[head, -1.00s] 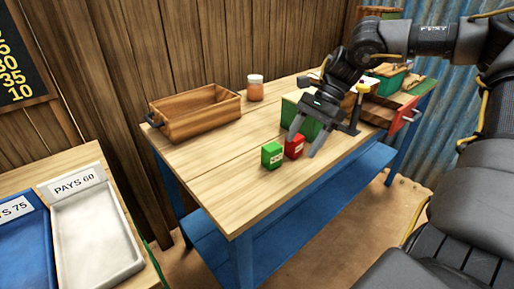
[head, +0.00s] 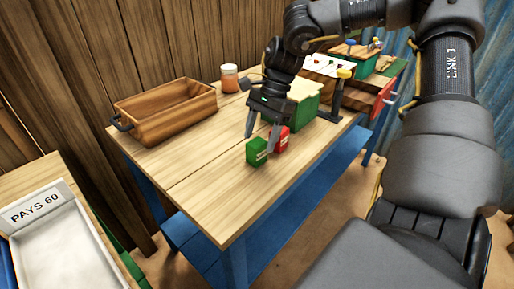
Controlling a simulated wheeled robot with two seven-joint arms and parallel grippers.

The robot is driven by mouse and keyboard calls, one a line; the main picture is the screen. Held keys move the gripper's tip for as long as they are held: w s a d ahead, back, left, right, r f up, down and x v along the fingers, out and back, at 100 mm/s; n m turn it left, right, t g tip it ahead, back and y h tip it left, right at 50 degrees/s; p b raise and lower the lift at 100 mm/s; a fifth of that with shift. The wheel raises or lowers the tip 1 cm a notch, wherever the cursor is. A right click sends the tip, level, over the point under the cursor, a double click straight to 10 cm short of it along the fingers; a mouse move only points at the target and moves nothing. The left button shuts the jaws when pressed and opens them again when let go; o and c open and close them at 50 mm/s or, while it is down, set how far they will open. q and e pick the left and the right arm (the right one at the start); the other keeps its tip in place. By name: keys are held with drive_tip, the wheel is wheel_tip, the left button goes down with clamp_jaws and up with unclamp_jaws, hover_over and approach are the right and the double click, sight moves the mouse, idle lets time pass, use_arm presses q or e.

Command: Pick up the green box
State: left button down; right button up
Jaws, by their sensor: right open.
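My right gripper (head: 260,142) is open and points down, with one finger left of the boxes and the other in front of the red box. I cannot tell whether a finger touches either box. My left gripper is not in view.
A wooden crate (head: 168,122) with a dark handle and an orange jar (head: 229,78) stand at the back. A larger green box (head: 305,98) and a yellow-topped post (head: 341,95) stand behind the gripper. The table's front left is clear.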

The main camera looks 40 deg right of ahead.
sight(251, 165)
drive_tip(key=x, duration=0.5)
drive_tip(key=shift+f, duration=0.15)
drive_tip(key=c, duration=1.1)
wheel_tip(251, 165, up, 10)
drive_tip(key=shift+f, duration=0.2)
drive_tip(key=shift+r, duration=0.25)
